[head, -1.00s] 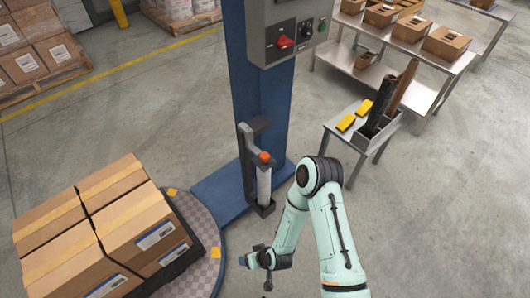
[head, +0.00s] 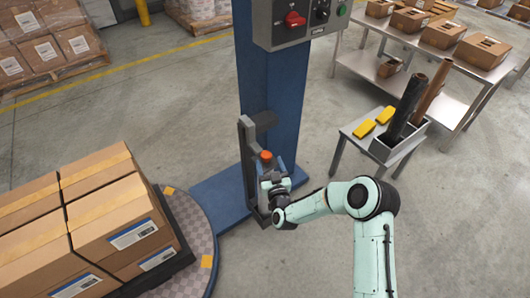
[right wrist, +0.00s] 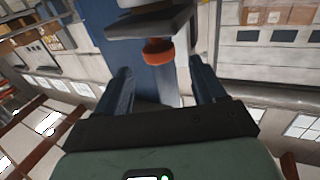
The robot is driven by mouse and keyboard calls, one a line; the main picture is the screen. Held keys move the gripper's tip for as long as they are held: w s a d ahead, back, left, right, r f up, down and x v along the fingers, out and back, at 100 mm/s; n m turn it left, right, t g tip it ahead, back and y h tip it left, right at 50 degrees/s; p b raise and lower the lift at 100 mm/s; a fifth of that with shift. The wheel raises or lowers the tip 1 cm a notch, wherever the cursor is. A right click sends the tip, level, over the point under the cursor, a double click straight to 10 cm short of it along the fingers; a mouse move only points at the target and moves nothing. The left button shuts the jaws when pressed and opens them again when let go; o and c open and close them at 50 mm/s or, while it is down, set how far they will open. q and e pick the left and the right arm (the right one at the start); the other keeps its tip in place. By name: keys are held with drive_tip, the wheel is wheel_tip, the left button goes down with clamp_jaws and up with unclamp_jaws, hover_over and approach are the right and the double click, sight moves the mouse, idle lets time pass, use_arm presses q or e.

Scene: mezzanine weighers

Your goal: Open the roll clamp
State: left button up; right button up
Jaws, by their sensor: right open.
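An orange cap (head: 266,155) tops the pale roll, below that upper arm. My right gripper (head: 272,172) is at the upper roll, just under the cap, and hides most of the roll. In the right wrist view, its two dark fingers are apart, with the orange cap (right wrist: 158,52) and the pale roll (right wrist: 167,84) seen between them. I cannot tell whether they touch. My left gripper is out of view.
The blue mast (head: 270,85) carries a control box (head: 297,18) with a red knob. A turntable (head: 202,235) with stacked cartons (head: 110,215) lies left.

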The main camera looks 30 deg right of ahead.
sight(267, 159)
drive_tip(key=shift+x, duration=1.1)
drive_tip(key=b+x, duration=0.1)
drive_tip(key=x, duration=0.3)
drive_tip(key=shift+f, duration=0.15)
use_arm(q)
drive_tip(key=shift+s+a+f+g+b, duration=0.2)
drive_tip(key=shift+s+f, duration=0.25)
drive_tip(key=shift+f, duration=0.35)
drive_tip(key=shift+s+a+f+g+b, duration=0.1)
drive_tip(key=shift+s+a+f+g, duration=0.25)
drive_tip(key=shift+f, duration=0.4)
use_arm(e)
drive_tip(key=shift+w+d, duration=0.2)
drive_tip(key=shift+w, duration=0.35)
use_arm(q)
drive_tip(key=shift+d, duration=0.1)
